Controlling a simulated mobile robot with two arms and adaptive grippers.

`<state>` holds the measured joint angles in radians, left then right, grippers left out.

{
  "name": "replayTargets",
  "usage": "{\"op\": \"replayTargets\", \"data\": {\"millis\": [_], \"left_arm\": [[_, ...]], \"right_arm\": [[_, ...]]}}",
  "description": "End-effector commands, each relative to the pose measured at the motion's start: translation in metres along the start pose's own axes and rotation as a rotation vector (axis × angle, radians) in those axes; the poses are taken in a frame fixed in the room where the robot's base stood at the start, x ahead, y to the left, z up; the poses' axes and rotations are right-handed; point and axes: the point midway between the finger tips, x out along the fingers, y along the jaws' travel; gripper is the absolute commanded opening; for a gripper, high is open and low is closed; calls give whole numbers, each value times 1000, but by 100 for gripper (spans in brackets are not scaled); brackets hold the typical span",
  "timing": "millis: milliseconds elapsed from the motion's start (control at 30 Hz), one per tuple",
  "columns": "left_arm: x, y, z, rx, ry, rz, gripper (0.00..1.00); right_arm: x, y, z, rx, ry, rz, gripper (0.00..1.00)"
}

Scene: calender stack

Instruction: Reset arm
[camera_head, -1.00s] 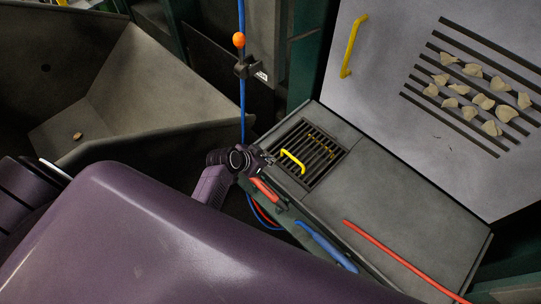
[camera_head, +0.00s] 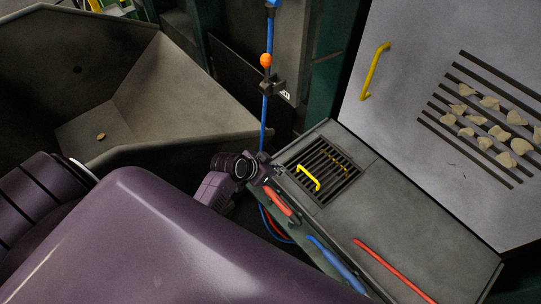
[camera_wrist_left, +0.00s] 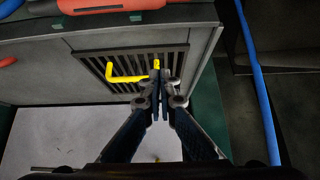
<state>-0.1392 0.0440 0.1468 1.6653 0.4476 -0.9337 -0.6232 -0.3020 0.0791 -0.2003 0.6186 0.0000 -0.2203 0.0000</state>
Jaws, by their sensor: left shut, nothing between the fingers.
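My left gripper (camera_head: 277,172) shows small in the head view, at the end of my purple arm, by the left edge of the grey machine top. In the left wrist view the gripper (camera_wrist_left: 159,108) has its two fingers together with nothing between them. Beyond the fingertips is a dark slotted grate (camera_head: 332,182) with a yellow handle (camera_head: 309,177). In the left wrist view the grate (camera_wrist_left: 93,66) and yellow handle (camera_wrist_left: 118,76) are behind the fingers; I cannot tell whether they touch. My right gripper is not in view.
A sloped pale panel (camera_head: 410,75) holds several pale chips and a yellow handle (camera_head: 375,70). A blue hose with an orange ball (camera_head: 266,60) rises behind the gripper. Red (camera_head: 395,270) and blue (camera_head: 335,265) bars lie along the machine.

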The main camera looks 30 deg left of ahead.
Motion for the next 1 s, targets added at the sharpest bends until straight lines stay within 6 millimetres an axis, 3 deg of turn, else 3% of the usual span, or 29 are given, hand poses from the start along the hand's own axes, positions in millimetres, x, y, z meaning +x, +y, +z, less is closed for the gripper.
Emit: {"op": "replayTargets", "data": {"millis": [300,667,833,1000], "left_arm": [[-38,0,5,0,-2,0,0],[-47,0,5,0,-2,1,0],[-64,22,19,5,-64,9,0],[-106,59,48,-12,-195,-4,0]], "right_arm": [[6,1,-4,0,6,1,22],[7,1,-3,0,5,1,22],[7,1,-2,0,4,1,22],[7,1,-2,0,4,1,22]]}}
